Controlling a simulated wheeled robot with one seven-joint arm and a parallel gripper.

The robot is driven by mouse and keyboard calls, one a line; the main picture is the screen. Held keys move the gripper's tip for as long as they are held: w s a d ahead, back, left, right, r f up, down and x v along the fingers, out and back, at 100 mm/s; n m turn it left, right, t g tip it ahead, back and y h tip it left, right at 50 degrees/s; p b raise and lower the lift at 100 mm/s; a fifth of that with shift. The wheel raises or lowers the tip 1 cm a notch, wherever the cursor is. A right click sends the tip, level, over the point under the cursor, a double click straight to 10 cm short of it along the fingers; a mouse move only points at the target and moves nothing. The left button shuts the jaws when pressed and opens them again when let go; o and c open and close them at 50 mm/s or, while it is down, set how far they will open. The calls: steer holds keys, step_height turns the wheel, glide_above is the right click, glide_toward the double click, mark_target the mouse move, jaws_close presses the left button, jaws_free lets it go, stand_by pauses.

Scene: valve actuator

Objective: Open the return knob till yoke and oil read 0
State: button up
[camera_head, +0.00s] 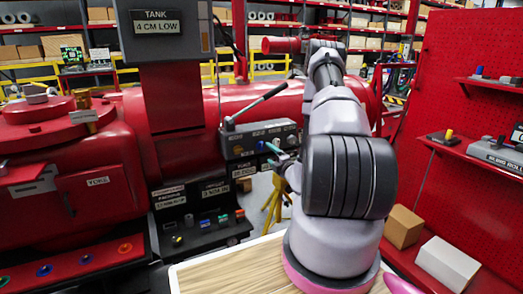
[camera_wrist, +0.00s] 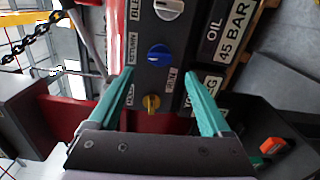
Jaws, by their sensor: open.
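The blue knob (camera_wrist: 159,55) sits on the dark panel beside the RETURN label (camera_wrist: 132,50), and also shows on the control box in the head view (camera_head: 261,145). My gripper (camera_wrist: 161,75) is open, its teal fingers either side of the line to the blue knob, with nothing between them. Whether the fingers touch the panel cannot be told. In the head view my gripper (camera_head: 272,153) is just in front of the box. The oil readout (camera_wrist: 228,32) says 45 BAR.
A grey knob (camera_wrist: 168,9) by a BLEED label and a yellow knob (camera_wrist: 151,103) flank the blue one. A lever (camera_head: 258,103) rises over the control box (camera_head: 260,138). The tank sign (camera_head: 157,27) reads 4 CM LOW. A chain (camera_wrist: 36,34) hangs at left.

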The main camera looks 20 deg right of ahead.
mark_target(262, 147)
steer(key=w, duration=0.7)
steer(key=shift+w+a, duration=0.1)
steer(key=shift+w, duration=0.1)
jaws_close()
